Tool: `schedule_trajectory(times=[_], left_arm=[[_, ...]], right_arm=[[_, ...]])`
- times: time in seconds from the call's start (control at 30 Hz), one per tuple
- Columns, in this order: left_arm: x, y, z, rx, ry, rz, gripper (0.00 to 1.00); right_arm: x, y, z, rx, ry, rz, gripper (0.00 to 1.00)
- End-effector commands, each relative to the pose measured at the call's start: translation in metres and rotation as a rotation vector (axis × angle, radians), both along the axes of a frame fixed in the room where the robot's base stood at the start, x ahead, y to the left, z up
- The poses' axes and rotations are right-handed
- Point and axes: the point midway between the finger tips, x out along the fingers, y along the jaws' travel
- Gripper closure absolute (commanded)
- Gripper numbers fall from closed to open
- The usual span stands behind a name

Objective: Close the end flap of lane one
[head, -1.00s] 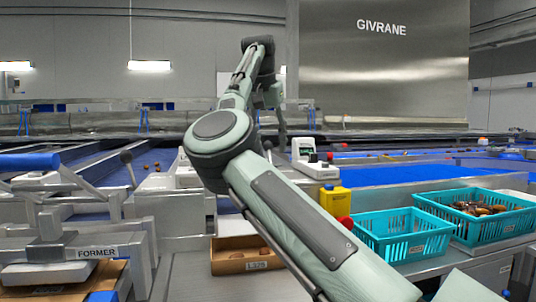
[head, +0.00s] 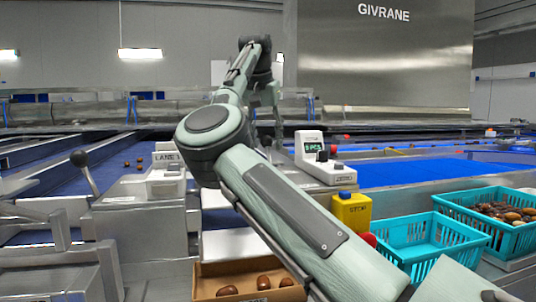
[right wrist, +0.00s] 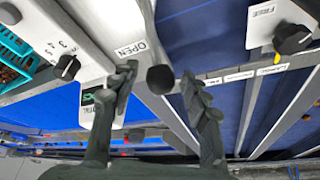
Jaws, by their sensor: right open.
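In the right wrist view my right gripper (right wrist: 160,71) is open, with one finger on each side of a black ball knob (right wrist: 160,80). No firm grip shows, and I cannot tell whether a finger touches it. A white plate marked OPEN (right wrist: 131,49) is beside the knob. In the head view my right forearm reaches out over the lanes, and its fingers are hidden. Another black-knobbed lever (head: 86,170) stands tilted at the left, near a plate marked LANE 1 (head: 166,157). I cannot tell which lane the knob between my fingers serves. The flap is not clearly visible. My left gripper is out of view.
A white scale (head: 322,160) and a yellow STOP box (head: 351,211) stand right of my arm. Two teal baskets (head: 430,243) (head: 490,215) are at the right; the farther holds dates. A carton (head: 205,285) with dates is below. A FREE dial (right wrist: 292,38) is near the right wrist.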

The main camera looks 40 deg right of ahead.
Motion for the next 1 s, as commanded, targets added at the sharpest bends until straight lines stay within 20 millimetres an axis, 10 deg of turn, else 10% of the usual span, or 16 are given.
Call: schedule_trajectory(times=[0.67,1.0], left_arm=[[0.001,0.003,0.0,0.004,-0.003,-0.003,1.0],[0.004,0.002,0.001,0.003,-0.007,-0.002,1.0]], right_arm=[[0.01,-0.016,-0.045,-0.001,-0.001,0.001,0.55],[0.01,-0.016,-0.045,-0.001,-0.001,0.0,0.97]])
